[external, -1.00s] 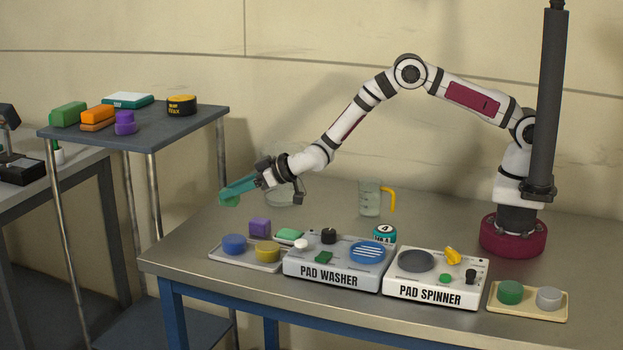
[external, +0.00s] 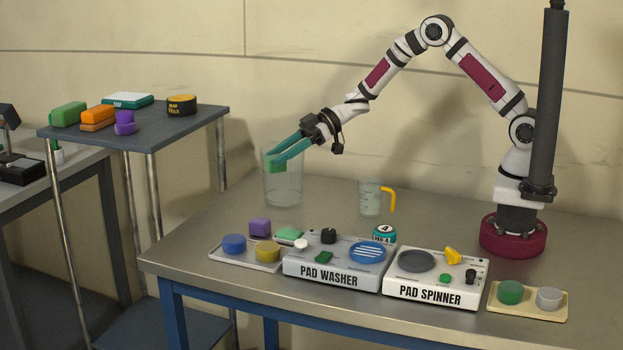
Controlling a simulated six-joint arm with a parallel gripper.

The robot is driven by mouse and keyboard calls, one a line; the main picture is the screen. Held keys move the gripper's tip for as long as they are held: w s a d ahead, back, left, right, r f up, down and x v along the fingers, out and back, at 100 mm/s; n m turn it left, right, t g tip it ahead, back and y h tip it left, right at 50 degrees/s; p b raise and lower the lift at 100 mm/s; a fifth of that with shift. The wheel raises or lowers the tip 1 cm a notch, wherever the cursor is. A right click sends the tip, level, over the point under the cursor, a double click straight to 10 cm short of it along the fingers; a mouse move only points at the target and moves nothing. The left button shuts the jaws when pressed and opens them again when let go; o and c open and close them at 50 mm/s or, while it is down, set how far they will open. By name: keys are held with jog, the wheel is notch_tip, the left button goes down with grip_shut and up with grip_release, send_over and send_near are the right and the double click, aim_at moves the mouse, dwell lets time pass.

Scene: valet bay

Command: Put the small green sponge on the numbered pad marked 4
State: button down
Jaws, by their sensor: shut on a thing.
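My gripper (external: 276,160), with long teal fingers, is shut on a small green block, seemingly the sponge (external: 275,166). It holds the block well above the table, overlapping the upper part of a clear glass container (external: 283,188); I cannot tell whether the block is inside it or in front of it. The fingers cover part of the block. A round teal piece with a white top marked 4 (external: 384,231), seemingly the numbered pad, sits behind the gap between the pad washer and the pad spinner. Its lower part is partly hidden, and nothing lies on its top.
The pad washer (external: 331,276) and pad spinner (external: 430,291) line the front. A measuring jug (external: 371,199) stands behind the marked pad. A tray (external: 246,262) with blue and yellow pads, a purple block (external: 260,227) and another green piece (external: 290,236) are at left.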

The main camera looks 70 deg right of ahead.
aim_at(387, 227)
jog(key=s+d+f+n+g+y, duration=0.2)
jog(key=s+n+g, duration=0.65)
jog(key=s, duration=1.75)
jog(key=shift+y, duration=0.6)
notch_tip(387, 227, down, 9)
jog(key=shift+w+r, duration=0.1)
jog(key=shift+c, duration=1.9)
grip_release()
